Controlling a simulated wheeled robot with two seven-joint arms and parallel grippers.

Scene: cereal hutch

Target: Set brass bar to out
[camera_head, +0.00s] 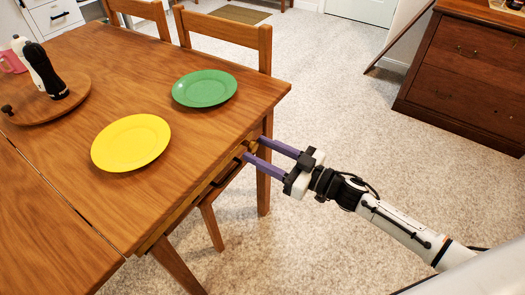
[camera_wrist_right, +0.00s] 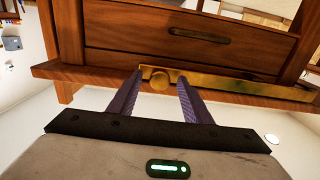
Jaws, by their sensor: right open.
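The brass bar (camera_wrist_right: 235,87) runs along the wooden edge below a drawer front in the right wrist view. A round brass knob (camera_wrist_right: 159,81) sits near its left end. My right gripper (camera_wrist_right: 159,77) is open, with one purple finger on each side of the knob; I cannot tell whether either finger touches it. In the head view the right gripper (camera_head: 254,148) reaches the table's right side, just under the top, where the bar is mostly hidden. My left gripper is not in view.
The wooden table (camera_head: 75,195) holds a yellow plate (camera_head: 131,143), a green plate (camera_head: 204,88) and a round wooden board (camera_head: 62,109) with dark and white mills. Chairs (camera_head: 226,32) stand behind it. A dresser (camera_head: 465,75) is at the right, with open carpet between.

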